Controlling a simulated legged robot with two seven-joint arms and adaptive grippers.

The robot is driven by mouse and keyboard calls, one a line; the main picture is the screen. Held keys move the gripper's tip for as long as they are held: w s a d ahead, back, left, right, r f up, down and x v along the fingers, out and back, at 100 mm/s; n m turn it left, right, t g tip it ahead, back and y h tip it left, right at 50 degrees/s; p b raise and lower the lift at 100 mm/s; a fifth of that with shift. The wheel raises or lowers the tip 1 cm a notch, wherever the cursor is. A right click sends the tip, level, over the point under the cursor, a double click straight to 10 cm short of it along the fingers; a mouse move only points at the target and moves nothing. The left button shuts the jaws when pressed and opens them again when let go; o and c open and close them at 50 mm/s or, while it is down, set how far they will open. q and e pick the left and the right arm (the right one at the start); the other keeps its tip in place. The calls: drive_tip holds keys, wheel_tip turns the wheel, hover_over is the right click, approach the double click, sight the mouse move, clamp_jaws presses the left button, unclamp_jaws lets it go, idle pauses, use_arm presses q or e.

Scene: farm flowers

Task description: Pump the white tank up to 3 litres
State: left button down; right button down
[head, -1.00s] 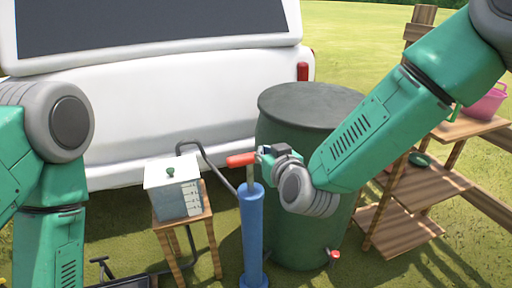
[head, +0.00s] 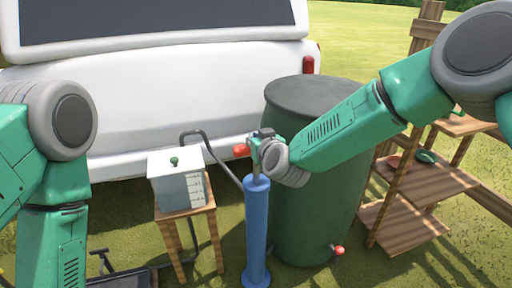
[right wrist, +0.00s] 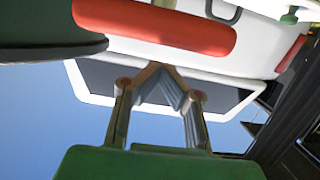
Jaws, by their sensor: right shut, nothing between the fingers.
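The white tank (head: 180,187) with a green knob on its lid stands on a small wooden stool (head: 186,214). Marks run up its side; I cannot read the level. Right of it stands the blue pump (head: 257,235), upright, with its red handle (head: 241,150) raised a little above the barrel. My right gripper (head: 264,134) is shut and empty at the handle, partly hiding it. In the right wrist view, the closed fingertips (right wrist: 160,70) lie just below the red handle (right wrist: 155,25) in the picture; contact is unclear. My left gripper is out of view.
A dark green barrel (head: 310,190) with a red tap (head: 338,250) stands close right of the pump. A dark hose (head: 212,150) bends behind the tank toward the pump. Wooden shelves (head: 415,200) stand at the right, and a white vehicle (head: 130,110) behind.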

drive_tip(key=shift+w+f, duration=0.1)
drive_tip(key=shift+f, duration=0.6)
wheel_tip(320, 180, down, 10)
drive_tip(key=b, duration=0.4)
drive_tip(key=shift+d, duration=0.15)
drive_tip(key=shift+s, duration=0.2)
